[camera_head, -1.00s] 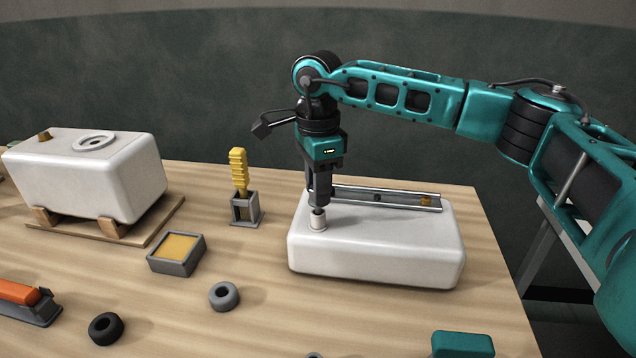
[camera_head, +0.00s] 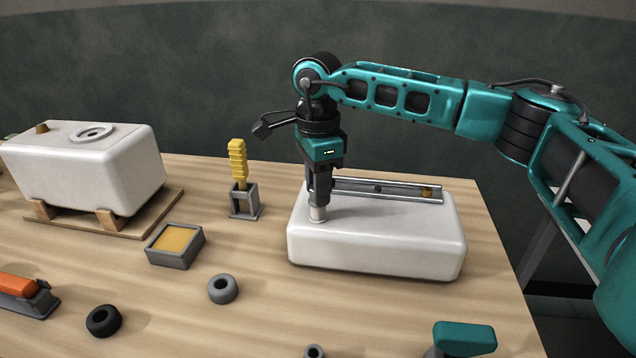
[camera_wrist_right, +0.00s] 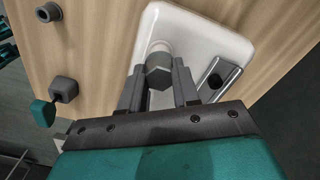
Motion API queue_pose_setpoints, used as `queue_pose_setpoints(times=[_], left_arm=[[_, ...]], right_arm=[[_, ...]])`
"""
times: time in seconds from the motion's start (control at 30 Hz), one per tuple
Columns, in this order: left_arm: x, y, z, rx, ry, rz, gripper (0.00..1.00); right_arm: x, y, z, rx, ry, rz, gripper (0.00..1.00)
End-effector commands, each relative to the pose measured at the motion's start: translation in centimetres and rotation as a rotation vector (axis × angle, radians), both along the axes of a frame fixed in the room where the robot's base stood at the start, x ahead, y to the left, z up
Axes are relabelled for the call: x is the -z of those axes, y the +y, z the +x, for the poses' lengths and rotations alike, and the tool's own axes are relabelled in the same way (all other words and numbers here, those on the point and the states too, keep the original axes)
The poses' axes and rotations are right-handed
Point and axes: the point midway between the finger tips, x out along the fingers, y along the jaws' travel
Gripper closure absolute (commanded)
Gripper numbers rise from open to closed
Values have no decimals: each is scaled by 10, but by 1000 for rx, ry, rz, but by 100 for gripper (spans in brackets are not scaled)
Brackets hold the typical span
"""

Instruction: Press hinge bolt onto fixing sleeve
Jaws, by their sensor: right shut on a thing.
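The hinge bolt, whose grey hexagonal head (camera_wrist_right: 158,77) shows in the right wrist view, is clamped between the two fingers of my right gripper (camera_head: 318,203). The gripper points straight down at the left end of a white block (camera_head: 375,235). The short pale fixing sleeve (camera_head: 318,214) stands upright on the block, directly under the fingertips; part of it also shows past the bolt head in the wrist view (camera_wrist_right: 158,47). The bolt's lower end is hidden, so I cannot tell how deep it sits. My left gripper is out of view.
A metal rail (camera_head: 385,191) lies along the block, just right of the gripper. A yellow piece stands in a grey holder (camera_head: 244,203). A yellow-filled tray (camera_head: 174,259), loose rings (camera_head: 222,289) and a white tank (camera_head: 90,175) are to the left. A teal-handled object (camera_head: 464,338) is in front.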

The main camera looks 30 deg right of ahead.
Motion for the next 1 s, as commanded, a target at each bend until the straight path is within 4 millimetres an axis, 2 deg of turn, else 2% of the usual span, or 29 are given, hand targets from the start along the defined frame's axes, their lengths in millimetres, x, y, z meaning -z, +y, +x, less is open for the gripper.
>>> queue_pose_setpoints(times=[0.17, 0.2, 0.5, 1.0], left_arm=[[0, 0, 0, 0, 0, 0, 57], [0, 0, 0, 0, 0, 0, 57], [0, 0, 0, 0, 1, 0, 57], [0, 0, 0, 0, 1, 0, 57]], right_arm=[[0, 0, 0, 0, -1, 1, 100], [0, 0, 0, 0, -1, 1, 68], [0, 0, 0, 0, -1, 1, 40], [0, 0, 0, 0, 0, 0, 39]])
